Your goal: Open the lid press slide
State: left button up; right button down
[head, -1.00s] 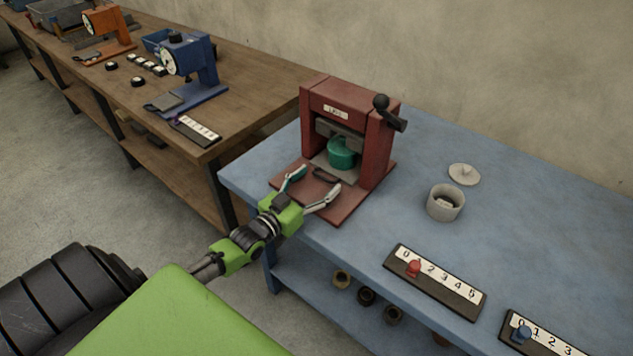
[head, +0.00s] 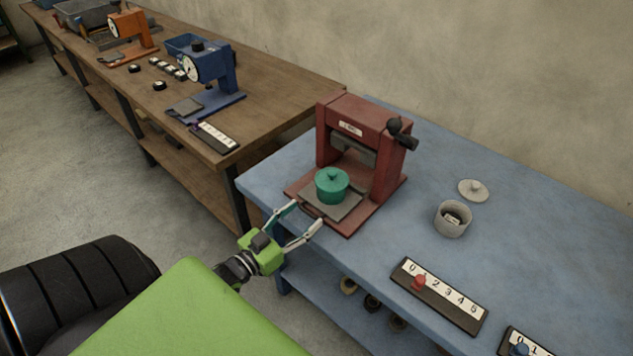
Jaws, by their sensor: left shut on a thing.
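The dark red lid press (head: 388,170) stands on the blue table, with a black lever knob at its upper right. Its grey slide (head: 345,207) is out at the front of the press base, clear of the opening. A green lidded pot (head: 331,187) sits upright on the slide. My left gripper (head: 306,213) is at the slide's front edge, shut on its dark handle, which the fingers partly hide. My right gripper is not in view.
A grey cup (head: 453,219) and a loose pale lid (head: 473,189) are right of the press. A number strip with a red peg (head: 438,296) lies nearer. The brown bench (head: 290,85) holds blue and orange scales.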

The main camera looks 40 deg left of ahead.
pick_arm(q)
jog(key=shift+s, duration=0.4)
jog(key=o, duration=1.6)
jog(key=s+a, duration=0.1)
jog(key=s, duration=1.1)
jog(key=shift+f, duration=0.1)
